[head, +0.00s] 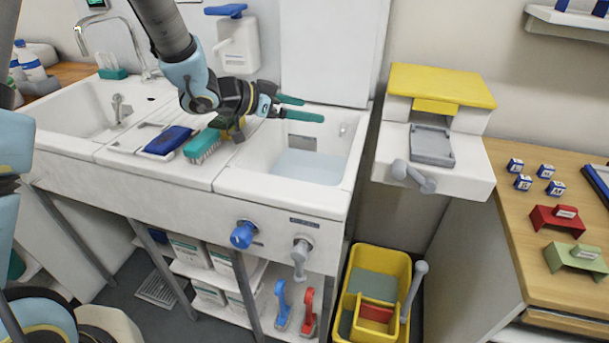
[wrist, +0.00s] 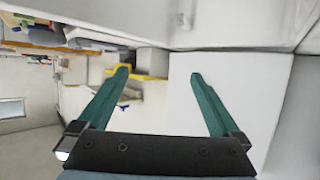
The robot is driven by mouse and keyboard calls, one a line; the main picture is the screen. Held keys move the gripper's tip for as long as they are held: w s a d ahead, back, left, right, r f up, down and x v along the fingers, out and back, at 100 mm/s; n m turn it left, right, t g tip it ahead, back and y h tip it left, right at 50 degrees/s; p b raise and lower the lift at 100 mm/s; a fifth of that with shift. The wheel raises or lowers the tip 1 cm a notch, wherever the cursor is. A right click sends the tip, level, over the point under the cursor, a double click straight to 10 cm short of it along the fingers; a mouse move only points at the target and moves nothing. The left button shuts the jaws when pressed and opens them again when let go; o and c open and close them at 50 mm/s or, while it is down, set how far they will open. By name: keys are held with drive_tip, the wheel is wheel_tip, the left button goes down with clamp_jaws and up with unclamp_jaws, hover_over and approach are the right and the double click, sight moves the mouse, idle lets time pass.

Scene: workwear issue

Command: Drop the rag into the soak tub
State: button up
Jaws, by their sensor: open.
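The soak tub appears to be the right-hand basin (head: 347,150) of the white sink unit in the head view, with pale blue water (head: 310,167) in it. My gripper (head: 313,110) is over the back part of this basin, above the water, its teal fingers pointing right. In the wrist view my gripper (wrist: 158,72) has its two fingers wide apart with nothing between them. I cannot make out a rag in either view. My arm and gripper hide part of the basin's back left side.
A blue brush (head: 168,139) and a teal brush (head: 201,147) lie on the ledge left of the tub. A yellow-topped dispenser (head: 440,84) is to the right. A yellow bucket (head: 378,262) stands on the floor. Blue and grey knobs stick out from the sink's front.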

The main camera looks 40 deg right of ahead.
drive_tip(key=b+v, duration=0.1)
drive_tip(key=v, duration=0.9)
drive_tip(key=shift+a, duration=0.2)
drive_tip(key=shift+r, duration=0.1)
